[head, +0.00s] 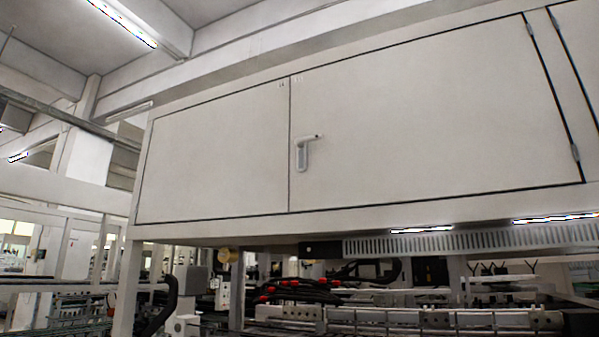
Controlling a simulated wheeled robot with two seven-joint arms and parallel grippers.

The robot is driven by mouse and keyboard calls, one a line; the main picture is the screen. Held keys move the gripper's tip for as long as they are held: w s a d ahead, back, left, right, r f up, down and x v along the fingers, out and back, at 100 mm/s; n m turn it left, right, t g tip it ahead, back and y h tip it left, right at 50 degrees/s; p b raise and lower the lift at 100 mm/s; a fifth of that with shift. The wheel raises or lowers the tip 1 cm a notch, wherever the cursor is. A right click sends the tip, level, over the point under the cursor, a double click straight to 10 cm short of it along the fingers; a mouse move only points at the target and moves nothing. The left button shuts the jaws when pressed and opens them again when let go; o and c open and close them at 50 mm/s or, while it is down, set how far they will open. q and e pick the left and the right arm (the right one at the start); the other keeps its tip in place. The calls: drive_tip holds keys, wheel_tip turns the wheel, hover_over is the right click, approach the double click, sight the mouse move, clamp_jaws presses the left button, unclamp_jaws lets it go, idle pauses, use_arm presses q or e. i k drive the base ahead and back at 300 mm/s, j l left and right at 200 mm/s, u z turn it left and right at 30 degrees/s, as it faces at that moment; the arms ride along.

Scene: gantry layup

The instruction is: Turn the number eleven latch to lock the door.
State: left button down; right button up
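A wide pale cabinet door (430,120) fills the middle and right of the head view, high up. Its latch (302,155) is a small light-grey handle near the door's left edge. The latch has a vertical body, and a lever at its top points to the right. The door looks flush with its frame. Tiny markings sit at the top of the seam beside it, too small to read surely. Neither of my grippers is in view.
A second pale panel (215,155) adjoins the door on the left. Hinges (575,152) show on the door's right edge. Below the cabinet are a slotted grey strip (470,241), dark hoses with red fittings (290,290) and machinery. The space in front of the door looks clear.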

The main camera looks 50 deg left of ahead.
sight(298, 141)
drive_tip(key=u, duration=1.45)
